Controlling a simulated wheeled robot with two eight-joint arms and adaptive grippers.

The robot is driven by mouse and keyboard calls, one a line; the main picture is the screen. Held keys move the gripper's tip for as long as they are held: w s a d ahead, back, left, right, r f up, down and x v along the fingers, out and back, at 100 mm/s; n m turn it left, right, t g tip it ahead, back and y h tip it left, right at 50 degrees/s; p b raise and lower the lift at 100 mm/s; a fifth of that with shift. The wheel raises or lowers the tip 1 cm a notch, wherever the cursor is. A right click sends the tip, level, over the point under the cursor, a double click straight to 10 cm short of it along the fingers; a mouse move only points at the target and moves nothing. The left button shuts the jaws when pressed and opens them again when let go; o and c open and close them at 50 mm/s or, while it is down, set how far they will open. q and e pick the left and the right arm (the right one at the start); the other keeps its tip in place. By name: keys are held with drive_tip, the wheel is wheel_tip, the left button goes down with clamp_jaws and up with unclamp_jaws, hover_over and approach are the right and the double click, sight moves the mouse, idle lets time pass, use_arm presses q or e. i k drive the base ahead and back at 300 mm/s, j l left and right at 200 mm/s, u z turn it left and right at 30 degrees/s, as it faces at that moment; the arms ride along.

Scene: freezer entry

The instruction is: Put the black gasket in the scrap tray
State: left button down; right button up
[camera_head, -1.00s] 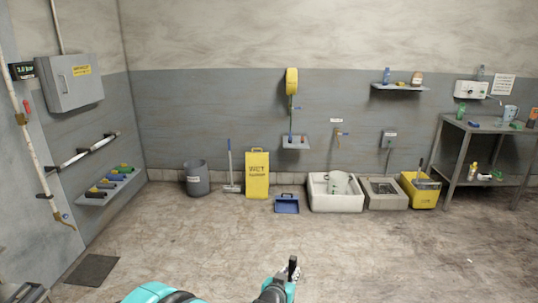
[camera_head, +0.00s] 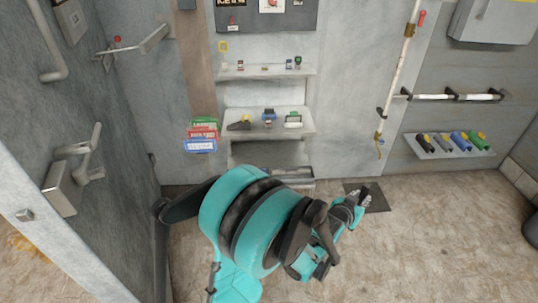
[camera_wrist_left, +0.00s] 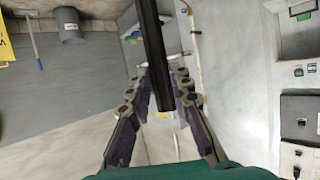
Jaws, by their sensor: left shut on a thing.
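My left gripper (camera_head: 350,207) is at the centre right in the head view, in front of the wall and above the floor. In the left wrist view its two fingers (camera_wrist_left: 165,88) are closed in on a long black strip (camera_wrist_left: 155,50), which looks like the black gasket. The strip runs from between the fingers to the top edge of that view. In the head view only a small dark part by the fingertips may be the strip. I cannot make out which thing is the scrap tray. My right gripper is not in view.
Wall shelves (camera_head: 235,73) hold small items, with green, red and blue boxes (camera_head: 200,146) at their left. A side shelf (camera_head: 462,153) holds coloured handles. A white pipe (camera_head: 396,80) runs down the wall. A dark mat (camera_head: 376,203) lies on the floor. A door with handles is at left.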

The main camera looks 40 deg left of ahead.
sight(291, 177)
drive_tip(key=i+l+u, duration=0.1)
drive_tip(key=i+u, duration=0.35)
drive_tip(key=i+l+u, duration=0.2)
drive_tip(key=u, duration=0.25)
drive_tip(key=i+l+u, duration=0.7)
drive_tip(key=l+u, duration=0.2)
drive_tip(key=i+l+u, duration=0.15)
drive_tip(key=l+u, duration=0.65)
drive_tip(key=l, duration=0.35)
drive_tip(key=l+u, duration=0.35)
drive_tip(key=l, duration=0.4)
drive_tip(key=k+l+u, duration=0.1)
drive_tip(key=l+u, duration=0.25)
drive_tip(key=l, duration=0.35)
